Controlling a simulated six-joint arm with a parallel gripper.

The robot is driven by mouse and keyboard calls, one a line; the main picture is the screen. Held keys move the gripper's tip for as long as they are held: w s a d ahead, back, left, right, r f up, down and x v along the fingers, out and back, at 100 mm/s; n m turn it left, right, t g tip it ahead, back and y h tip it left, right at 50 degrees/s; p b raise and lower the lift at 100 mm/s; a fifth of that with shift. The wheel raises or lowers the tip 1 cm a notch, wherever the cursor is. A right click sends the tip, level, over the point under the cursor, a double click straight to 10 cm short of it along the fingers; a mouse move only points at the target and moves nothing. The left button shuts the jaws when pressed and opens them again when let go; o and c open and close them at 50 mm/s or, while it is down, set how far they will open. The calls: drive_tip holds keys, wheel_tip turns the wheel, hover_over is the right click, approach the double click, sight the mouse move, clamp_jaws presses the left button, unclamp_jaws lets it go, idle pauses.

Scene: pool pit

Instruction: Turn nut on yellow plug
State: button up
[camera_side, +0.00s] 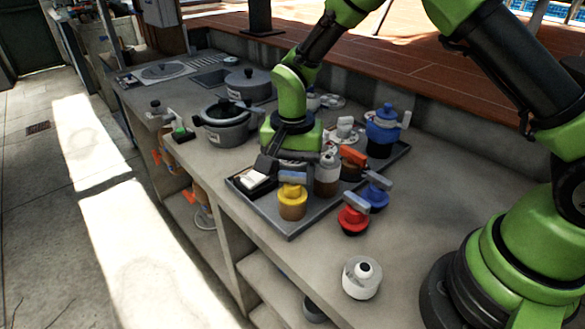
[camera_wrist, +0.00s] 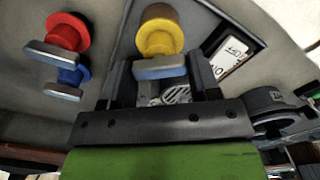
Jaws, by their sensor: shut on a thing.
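The yellow plug (camera_side: 292,203) stands upright at the near edge of the grey tray, with a flat grey bar-like nut (camera_side: 293,177) on top. In the wrist view the yellow plug (camera_wrist: 159,32) is at top centre, with its grey nut (camera_wrist: 159,67) between my fingers. My gripper (camera_wrist: 160,75) is shut on this nut, one finger at each end. In the side view my gripper (camera_side: 282,172) comes down from behind the plug. The exact finger contact is partly hidden there.
A red plug (camera_side: 352,219) and a blue plug (camera_side: 374,194) stand to the right. A bottle (camera_side: 327,172) is close beside my gripper. The grey tray (camera_side: 303,224) also holds a blue pot (camera_side: 382,132). A white jar (camera_side: 361,277) stands on the bare counter.

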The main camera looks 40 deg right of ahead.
drive_tip(key=m, duration=0.4)
drive_tip(key=shift+m, duration=0.3)
drive_tip(key=m, duration=0.4)
drive_tip(key=shift+m, duration=0.3)
drive_tip(key=m, duration=0.4)
drive_tip(key=shift+m, duration=2.6)
drive_tip(key=o, duration=0.9)
drive_tip(key=shift+o, duration=0.2)
